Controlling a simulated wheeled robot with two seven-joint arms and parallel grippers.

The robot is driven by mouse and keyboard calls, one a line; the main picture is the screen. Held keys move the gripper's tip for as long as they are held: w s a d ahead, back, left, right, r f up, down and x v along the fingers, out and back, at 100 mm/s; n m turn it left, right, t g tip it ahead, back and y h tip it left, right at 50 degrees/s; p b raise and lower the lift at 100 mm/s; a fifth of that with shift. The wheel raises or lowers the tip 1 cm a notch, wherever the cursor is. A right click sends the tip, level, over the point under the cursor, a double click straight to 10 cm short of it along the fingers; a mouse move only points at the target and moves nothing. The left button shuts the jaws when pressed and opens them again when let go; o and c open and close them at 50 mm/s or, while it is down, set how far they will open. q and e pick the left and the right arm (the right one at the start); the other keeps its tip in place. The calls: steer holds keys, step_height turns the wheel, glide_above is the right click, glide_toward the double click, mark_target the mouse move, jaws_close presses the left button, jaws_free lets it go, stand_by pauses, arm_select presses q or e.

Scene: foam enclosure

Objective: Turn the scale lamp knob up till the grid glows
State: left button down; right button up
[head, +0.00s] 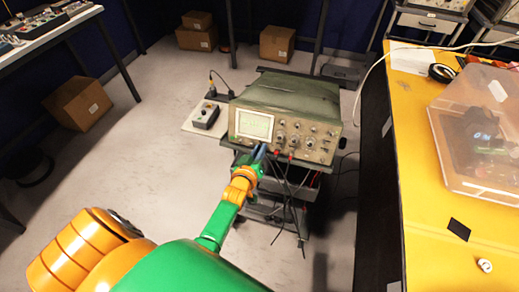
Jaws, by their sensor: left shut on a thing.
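A green oscilloscope (290,100) stands on a dark cart, its front panel facing me. Its lit, pale screen (255,124) is at the left of the panel, with grid lines too small to judge. Several small knobs are on the right part of the panel. My left gripper (260,152) is at the panel's lower edge, just below the screen, with its fingers shut on a small knob. The fingers hide the knob. My right gripper does not show.
A grey control box (205,115) sits on a pale board left of the oscilloscope. Dark cables (288,200) hang from the panel's front. A yellow table (415,180) with a clear plastic box (478,130) is at the right. Cardboard boxes (78,103) stand on the floor.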

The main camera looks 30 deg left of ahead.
arm_select(q)
steer(key=m, duration=2.2)
steer(key=shift+g, duration=0.4)
steer(key=c, duration=0.9)
jaws_free()
steer(key=shift+o, duration=0.2)
steer(key=p+v, duration=0.1)
steer(key=v, duration=0.6)
